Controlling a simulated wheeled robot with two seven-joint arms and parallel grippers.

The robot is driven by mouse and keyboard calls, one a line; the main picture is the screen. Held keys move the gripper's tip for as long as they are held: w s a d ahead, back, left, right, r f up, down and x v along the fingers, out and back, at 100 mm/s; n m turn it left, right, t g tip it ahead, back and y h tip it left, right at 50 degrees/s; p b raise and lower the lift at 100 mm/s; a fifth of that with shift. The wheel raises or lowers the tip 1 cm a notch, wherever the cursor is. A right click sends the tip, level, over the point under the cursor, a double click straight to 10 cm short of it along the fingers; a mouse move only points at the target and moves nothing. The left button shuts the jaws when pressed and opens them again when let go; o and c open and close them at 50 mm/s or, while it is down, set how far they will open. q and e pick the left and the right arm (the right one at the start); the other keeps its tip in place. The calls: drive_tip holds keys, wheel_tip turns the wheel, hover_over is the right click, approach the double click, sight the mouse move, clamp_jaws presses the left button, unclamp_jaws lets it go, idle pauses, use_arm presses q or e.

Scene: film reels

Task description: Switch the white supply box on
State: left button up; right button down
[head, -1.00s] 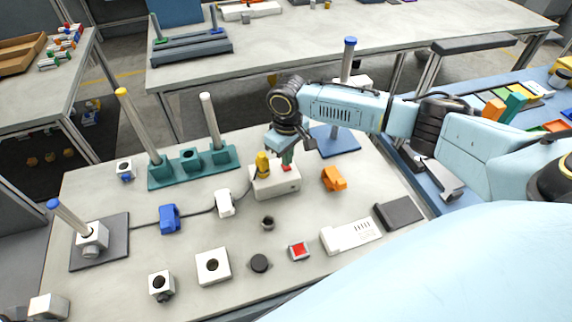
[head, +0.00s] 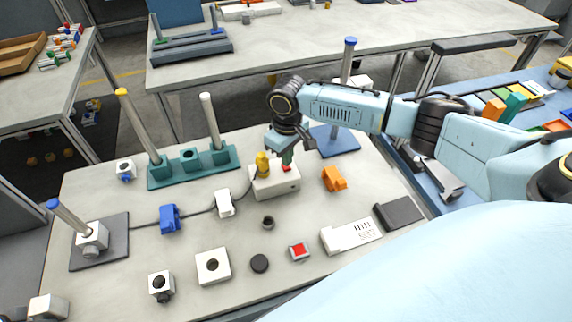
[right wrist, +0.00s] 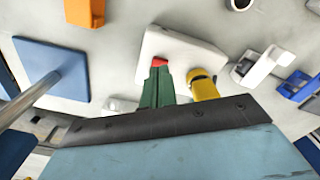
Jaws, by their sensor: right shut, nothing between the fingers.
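The white supply box (head: 276,183) sits on the table's middle, with a red switch (head: 286,168) and a yellow plug (head: 262,164) on its top. It also shows in the right wrist view (right wrist: 183,46), with the red switch (right wrist: 159,62) and the yellow plug (right wrist: 203,86). My right gripper (head: 287,160) is shut and empty, with its green fingertips (right wrist: 157,84) at the red switch, touching or nearly touching it. The fingers partly cover the switch, and its position cannot be told. My left gripper is not in view.
A teal stand with posts (head: 190,172) is left of the box. A blue base with a post (head: 336,141) stands behind right. An orange block (head: 334,179) is close on the right. A cable with a white connector (head: 224,204) and a blue connector (head: 170,219) runs left.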

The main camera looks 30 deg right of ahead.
drive_tip(key=shift+f+b, duration=0.3)
drive_tip(key=shift+f, duration=0.7)
idle(0.4)
drive_tip(key=shift+r, duration=0.15)
wheel_tip(320, 180, up, 7)
drive_tip(key=p, duration=0.9)
idle(0.3)
